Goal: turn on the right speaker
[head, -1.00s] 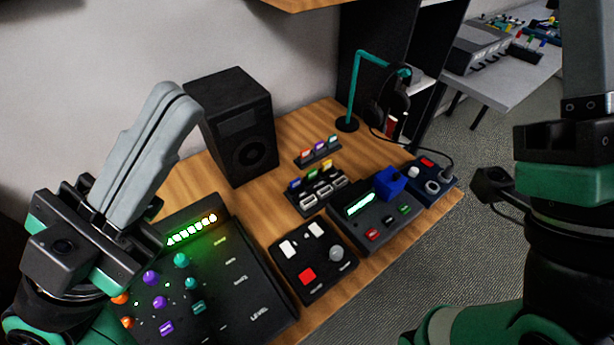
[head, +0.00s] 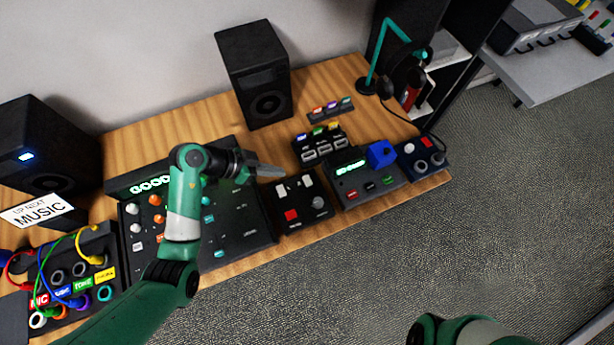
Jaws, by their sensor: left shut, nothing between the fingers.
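The right speaker (head: 255,75) is a black box with a round cone, standing upright at the back of the wooden desk against the wall. No light shows on its front; a power control on it cannot be made out. The left speaker (head: 42,150) stands at the far left with a lit blue light. My left gripper (head: 280,171) is shut and empty, pointing right over the right end of the mixer, in front of and below the right speaker and apart from it. My right gripper is out of view; only part of that arm shows at the bottom right.
The mixer (head: 235,222) with knobs and a green display lies under my left arm. A red-button box (head: 299,222), a cartridge rack (head: 334,137), a blue-knob device (head: 362,193) and a headphone stand (head: 369,84) are to the right. A patch box with cables (head: 85,250) is at left. Bare desk surrounds the right speaker's base.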

